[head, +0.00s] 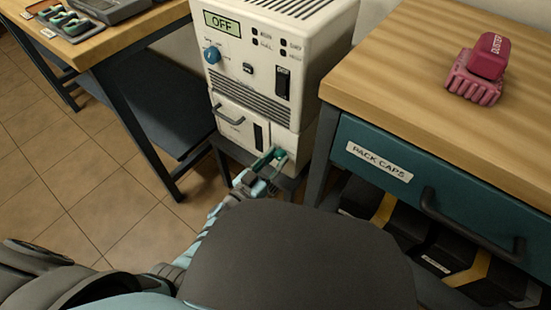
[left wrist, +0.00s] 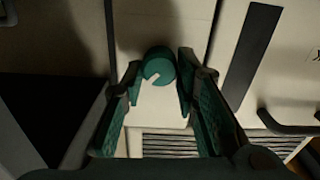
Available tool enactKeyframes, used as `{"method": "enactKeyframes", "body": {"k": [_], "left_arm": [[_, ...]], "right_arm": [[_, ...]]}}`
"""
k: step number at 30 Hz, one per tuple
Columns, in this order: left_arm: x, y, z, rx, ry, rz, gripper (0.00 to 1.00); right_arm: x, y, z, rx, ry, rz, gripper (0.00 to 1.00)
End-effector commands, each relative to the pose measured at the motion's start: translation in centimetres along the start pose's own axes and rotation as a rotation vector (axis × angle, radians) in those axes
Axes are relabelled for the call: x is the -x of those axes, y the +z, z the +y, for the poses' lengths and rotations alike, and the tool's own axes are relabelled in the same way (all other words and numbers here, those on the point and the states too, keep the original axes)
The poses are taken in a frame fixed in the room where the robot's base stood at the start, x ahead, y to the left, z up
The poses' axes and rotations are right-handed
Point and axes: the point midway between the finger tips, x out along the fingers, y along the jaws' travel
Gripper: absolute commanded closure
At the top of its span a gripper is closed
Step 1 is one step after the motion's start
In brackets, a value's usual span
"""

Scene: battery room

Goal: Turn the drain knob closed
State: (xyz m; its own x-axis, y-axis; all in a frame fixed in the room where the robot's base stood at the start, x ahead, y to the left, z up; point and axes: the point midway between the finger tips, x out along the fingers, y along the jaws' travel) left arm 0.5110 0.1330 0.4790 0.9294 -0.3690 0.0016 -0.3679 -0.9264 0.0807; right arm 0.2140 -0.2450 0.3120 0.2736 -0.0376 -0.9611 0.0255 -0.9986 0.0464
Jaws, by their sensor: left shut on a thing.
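The drain knob (left wrist: 158,64) is a round teal knob with a white mark, low on the front of the white machine (head: 290,50). In the left wrist view the mark points to the lower left. My left gripper (head: 262,168) reaches the knob from the front. In the head view the gripper covers most of the knob. My right gripper is not in view.
The machine's display (head: 222,23) reads OFF, above a blue dial (head: 212,55). A drawer cabinet (head: 385,165) labelled PACK CAPS stands close on the right, with a red duster (head: 478,72) on its wooden top. A wooden bench (head: 110,40) stands on the left. Tiled floor (head: 60,150) is clear.

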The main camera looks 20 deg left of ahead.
Motion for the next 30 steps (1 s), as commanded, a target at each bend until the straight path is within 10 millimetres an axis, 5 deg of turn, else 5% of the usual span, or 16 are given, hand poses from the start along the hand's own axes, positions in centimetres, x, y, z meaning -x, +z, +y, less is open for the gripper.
{"method": "enactKeyframes", "body": {"k": [15, 30], "left_arm": [[0.0, -0.1, -0.1, 0.421, -0.001, -0.004, 1.00], [0.0, 0.2, -0.2, 0.897, -0.002, -0.005, 1.00]], "right_arm": [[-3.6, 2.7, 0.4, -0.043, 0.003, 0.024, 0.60], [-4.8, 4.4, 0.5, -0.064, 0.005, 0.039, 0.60]]}}
